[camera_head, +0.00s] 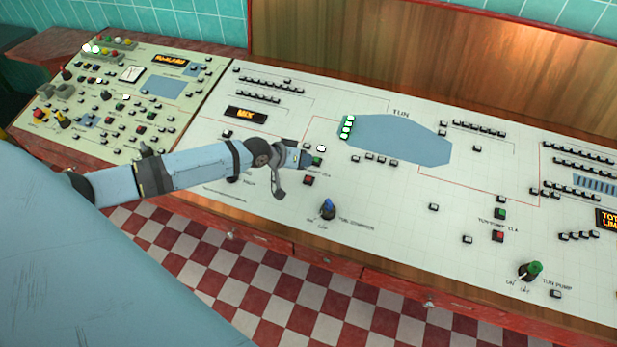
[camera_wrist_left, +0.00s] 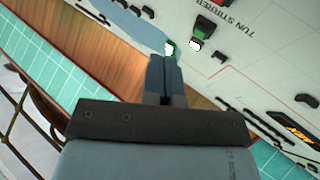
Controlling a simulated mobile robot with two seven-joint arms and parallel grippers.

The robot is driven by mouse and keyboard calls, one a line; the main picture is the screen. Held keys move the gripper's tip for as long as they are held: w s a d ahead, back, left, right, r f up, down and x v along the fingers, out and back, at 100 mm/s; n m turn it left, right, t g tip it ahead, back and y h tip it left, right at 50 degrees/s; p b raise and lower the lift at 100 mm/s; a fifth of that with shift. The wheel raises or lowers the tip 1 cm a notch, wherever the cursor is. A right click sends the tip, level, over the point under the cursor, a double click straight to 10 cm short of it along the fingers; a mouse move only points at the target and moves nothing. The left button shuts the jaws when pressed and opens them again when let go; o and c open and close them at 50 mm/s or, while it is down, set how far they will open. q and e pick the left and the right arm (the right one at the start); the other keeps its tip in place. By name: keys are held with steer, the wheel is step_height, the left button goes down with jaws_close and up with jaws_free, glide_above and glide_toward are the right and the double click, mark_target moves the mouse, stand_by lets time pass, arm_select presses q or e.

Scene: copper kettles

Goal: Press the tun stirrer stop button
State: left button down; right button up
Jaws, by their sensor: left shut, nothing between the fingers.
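A red button (camera_head: 308,181) sits on the white panel below a green button (camera_head: 317,161), with small lettering beside them. My left gripper (camera_head: 304,158) is shut and empty, its tip close beside the green button and up-left of the red one; I cannot tell whether it touches the panel. In the left wrist view, the shut fingers (camera_wrist_left: 167,68) point at the panel near a green and white lit part (camera_wrist_left: 170,48). "TUN STIRRER" lettering (camera_wrist_left: 250,25) shows to the right. My right gripper is out of view.
A blue-handled switch (camera_head: 327,209) stands below the red button. A white lit lamp (camera_head: 321,148) is just above the green one. Another red button (camera_head: 498,236) and a green-handled switch (camera_head: 531,270) are further right. A wooden backboard (camera_head: 420,50) rises behind the panel.

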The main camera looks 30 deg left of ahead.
arm_select(q)
steer(key=b, duration=0.4)
glide_above(306, 179)
steer(key=f, duration=0.5)
steer(key=shift+s+d+f, duration=0.1)
steer(key=shift+s+f, duration=0.1)
steer(key=shift+w+f+b, duration=0.15)
steer(key=shift+f+b, duration=0.25)
steer(key=shift+b, duration=0.05)
stand_by(0.8)
steer(key=shift+f+b, duration=0.3)
steer(key=shift+f, duration=0.1)
